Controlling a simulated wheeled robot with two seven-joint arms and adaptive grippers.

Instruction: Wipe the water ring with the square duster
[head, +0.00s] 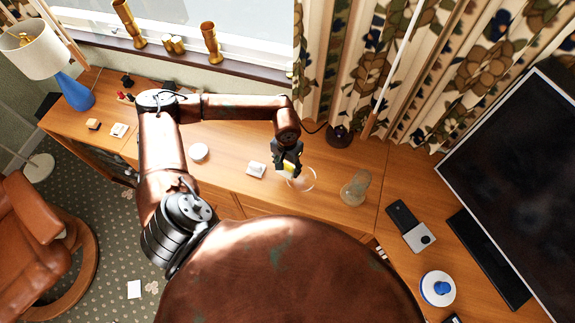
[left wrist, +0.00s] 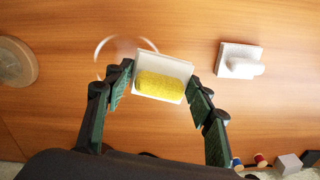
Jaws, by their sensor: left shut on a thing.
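The water ring (head: 314,183) is a pale circle on the wooden cabinet top (head: 232,180). In the left wrist view the ring (left wrist: 97,55) is partly hidden behind my gripper and the duster. My left gripper (head: 286,165) is shut on a square duster with a white pad (left wrist: 183,69) and a yellow grip (left wrist: 165,86). It holds the duster over the ring's left part in the head view; whether the pad touches the wood I cannot tell. A second white block with a white grip (head: 256,169) lies to the left, also in the left wrist view (left wrist: 240,60). My right gripper is not in view.
A clear glass vessel (head: 354,190) stands right of the ring. A round white item (head: 198,151) lies further left. A lamp base (head: 339,135) stands behind, near the curtain. A dark-and-silver device (head: 411,226) and a monitor (head: 520,170) are at right.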

